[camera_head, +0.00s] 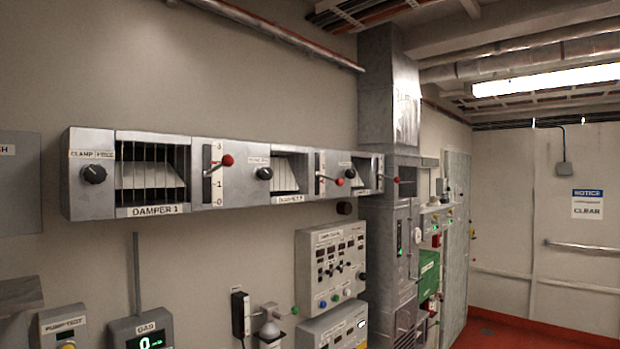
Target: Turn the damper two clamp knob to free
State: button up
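The damper two clamp knob (264,173) is a black round knob on the grey panel face, left of the second louvred opening (289,172). A small label (258,161) sits above the knob, too small to read, and I cannot tell which setting the knob is at. The plate under this opening (289,199) reads as a damper label with an unclear number. The second lever (339,182) has a red ball end and stands right of the opening. My gripper is not in view.
Damper 1, with its similar black knob (95,174) and red-ended lever (227,160), is to the left. A third knob (352,172) is to the right. Below stand a control box (332,264) and a gas meter (142,332). Red floor (500,335) shows at the lower right.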

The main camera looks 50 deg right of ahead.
aim_at(265, 173)
jog(key=z, duration=1.45)
